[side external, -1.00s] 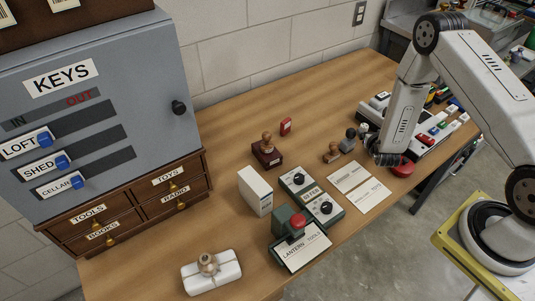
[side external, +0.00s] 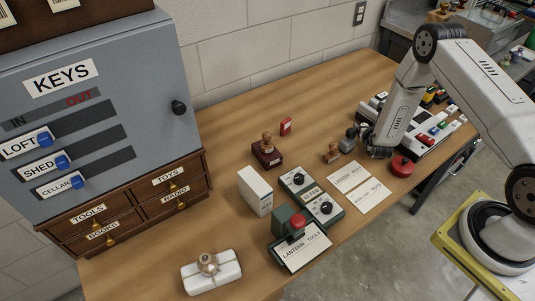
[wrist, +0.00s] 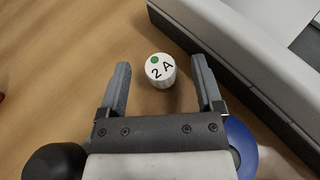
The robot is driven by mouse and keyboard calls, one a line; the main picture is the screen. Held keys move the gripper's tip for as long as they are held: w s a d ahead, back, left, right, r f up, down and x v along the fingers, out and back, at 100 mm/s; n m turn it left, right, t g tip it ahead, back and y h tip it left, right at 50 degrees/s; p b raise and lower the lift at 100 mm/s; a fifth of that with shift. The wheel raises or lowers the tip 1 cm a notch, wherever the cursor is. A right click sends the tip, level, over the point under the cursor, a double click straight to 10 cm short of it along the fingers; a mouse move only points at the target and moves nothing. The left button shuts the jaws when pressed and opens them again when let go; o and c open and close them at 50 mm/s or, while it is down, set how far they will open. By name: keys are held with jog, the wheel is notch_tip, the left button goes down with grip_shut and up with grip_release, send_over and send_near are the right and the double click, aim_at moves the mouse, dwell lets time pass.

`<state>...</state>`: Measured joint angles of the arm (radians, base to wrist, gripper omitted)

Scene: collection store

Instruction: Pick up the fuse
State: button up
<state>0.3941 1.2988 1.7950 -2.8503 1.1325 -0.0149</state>
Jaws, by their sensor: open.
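The fuse (wrist: 161,71) is a short white cylinder with a green dot and "2 A" on its top, on the wooden table. In the wrist view it shows between the two fingertips of my gripper (wrist: 160,66), with a gap on each side. The fingers are open and hold nothing. I cannot tell how high they are above the fuse. In the side view my gripper (side external: 376,150) is low over the right part of the table, and I cannot make out the fuse there.
A grey-and-white panel (wrist: 215,45) runs close beside the right finger. A dark round thing (wrist: 55,160) and a blue round one (wrist: 241,140) show low in the wrist view. A red button (side external: 401,166) and a wooden-handled stamp (side external: 332,153) flank my gripper. Bare wood lies left of the fuse.

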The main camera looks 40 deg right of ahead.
dwell(0.4)
grip_shut()
jog(key=shift+r, duration=0.2)
jog(key=shift+r, duration=0.9)
jog(key=s+a+r, duration=0.2)
jog(key=s+r, duration=0.3)
jog(key=s, duration=0.1)
jog(key=s+a+r, duration=0.3)
jog(key=s+r, duration=0.3)
jog(key=s, duration=0.1)
jog(key=shift+a, duration=0.25)
jog(key=shift+f, duration=0.1)
